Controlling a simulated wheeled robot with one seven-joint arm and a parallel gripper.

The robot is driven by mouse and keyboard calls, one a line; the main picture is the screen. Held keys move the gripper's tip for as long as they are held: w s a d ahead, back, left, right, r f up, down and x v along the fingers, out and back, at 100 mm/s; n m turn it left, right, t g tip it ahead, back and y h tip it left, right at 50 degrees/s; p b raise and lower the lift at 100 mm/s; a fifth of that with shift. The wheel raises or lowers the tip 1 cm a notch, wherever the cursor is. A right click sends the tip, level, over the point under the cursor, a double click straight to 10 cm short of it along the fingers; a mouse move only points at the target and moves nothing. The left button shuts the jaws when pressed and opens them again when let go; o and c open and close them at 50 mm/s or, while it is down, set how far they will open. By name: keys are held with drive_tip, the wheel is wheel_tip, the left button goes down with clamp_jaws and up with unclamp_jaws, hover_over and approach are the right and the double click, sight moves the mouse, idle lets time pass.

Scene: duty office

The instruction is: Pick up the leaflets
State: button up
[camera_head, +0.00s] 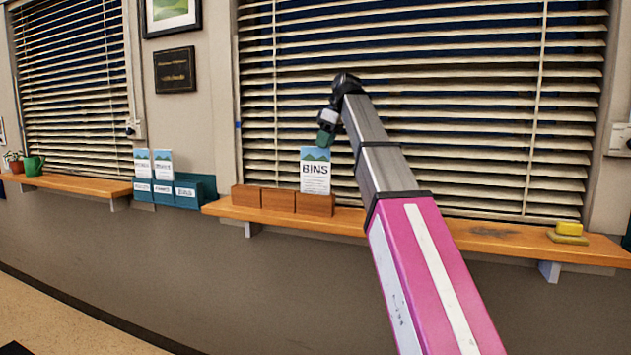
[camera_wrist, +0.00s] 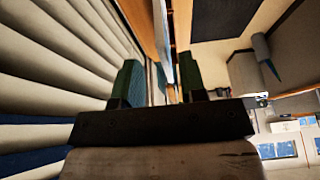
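A stack of white leaflets (camera_head: 314,175) with a green picture and the word BINS stands upright in the right compartment of a wooden holder (camera_head: 278,201) on the window shelf. My gripper (camera_head: 326,138) is just above the top right edge of these leaflets, pointing down. In the wrist view my gripper (camera_wrist: 160,72) is open, its two green-tipped fingers apart. A thin pale upright edge, probably the leaflets (camera_wrist: 162,42), shows beyond and between the fingers. I cannot tell whether a finger touches it. The other two compartments of the wooden holder look empty.
A teal rack (camera_head: 207,188) at left holds other leaflets (camera_head: 162,164). Window blinds (camera_head: 470,120) stand close behind my arm. A yellow sponge (camera_head: 569,229) lies at the right end of the shelf (camera_head: 480,233). A green mug (camera_head: 34,165) stands far left.

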sight(318, 153)
drive_tip(key=x, duration=0.5)
drive_tip(key=shift+s+a, duration=0.2)
drive_tip(key=shift+a, duration=0.05)
clamp_jaws()
drive_tip(key=shift+r, duration=0.15)
wheel_tip(318, 153, up, 10)
drive_tip(key=shift+f, duration=0.1)
idle(0.5)
